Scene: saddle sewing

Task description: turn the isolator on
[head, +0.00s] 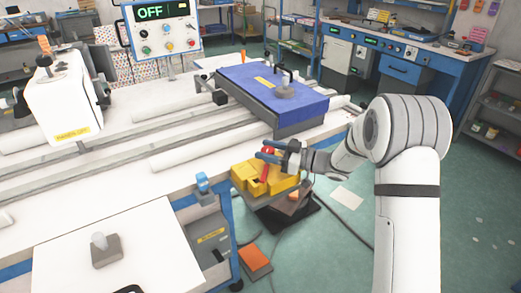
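A yellow box (243,172) with a red lever (265,169) on it stands low beside the table; I take it for the isolator. The lever stands up steeply. My gripper (264,150) is at the top of the lever, with its two dark fingers apart. Red shows between the fingers, but I cannot tell whether they touch it. The hand hides part of the box's right side. A display panel (162,27) at the back reads "OFF".
The white machine table (130,181) with rails and a white machine head (60,105) fills the left. A blue block (262,98) lies on it behind my gripper. An orange pedal (256,258) and cables are on the floor. Green floor is open at the right.

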